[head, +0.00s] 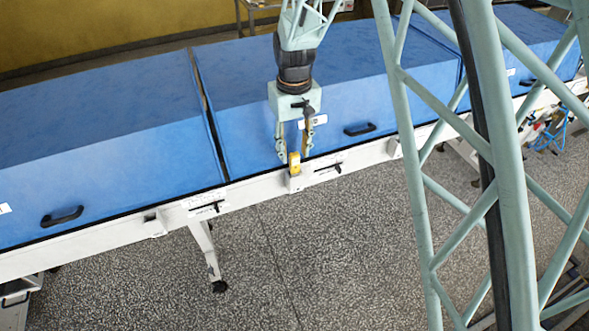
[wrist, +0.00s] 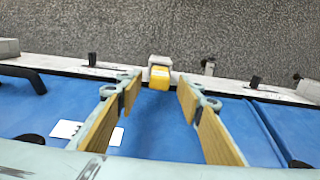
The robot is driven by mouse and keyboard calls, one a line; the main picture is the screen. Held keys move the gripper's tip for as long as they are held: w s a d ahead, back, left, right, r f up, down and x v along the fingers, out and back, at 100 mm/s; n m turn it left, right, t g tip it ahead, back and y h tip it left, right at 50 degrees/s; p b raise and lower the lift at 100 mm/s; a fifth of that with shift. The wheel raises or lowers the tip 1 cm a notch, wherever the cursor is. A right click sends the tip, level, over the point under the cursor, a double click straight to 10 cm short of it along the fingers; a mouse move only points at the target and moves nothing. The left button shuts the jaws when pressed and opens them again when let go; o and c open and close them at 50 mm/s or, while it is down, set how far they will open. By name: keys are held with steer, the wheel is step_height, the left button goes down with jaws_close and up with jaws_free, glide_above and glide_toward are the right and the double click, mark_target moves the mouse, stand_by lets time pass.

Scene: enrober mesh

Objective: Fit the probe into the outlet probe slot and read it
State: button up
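The probe appears to be the yellow block (head: 294,160). It sits in a small white bracket (head: 294,183) on the front rail; in the wrist view the yellow block (wrist: 159,78) stands against the bracket (wrist: 160,61). My gripper (head: 295,156) points down over it, with its two fingers apart on either side. In the wrist view my gripper (wrist: 158,80) shows open, with a gap between each finger and the block. Similar pockets show on the rail at left (head: 154,223) and right (head: 394,148); I cannot tell which is the outlet slot. No reading is visible.
Long blue covers (head: 110,130) with black handles run behind the white rail (head: 255,190). Black levers with small labels (head: 207,207) stick out along the rail.

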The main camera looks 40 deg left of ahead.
mark_target(295, 161)
steer(key=shift+f, duration=2.6)
steer(key=shift+c, duration=0.4)
steer(key=c, duration=0.9)
steer(key=shift+w+r, duration=0.1)
steer(key=shift+c, duration=0.4)
steer(key=shift+r, duration=4.9)
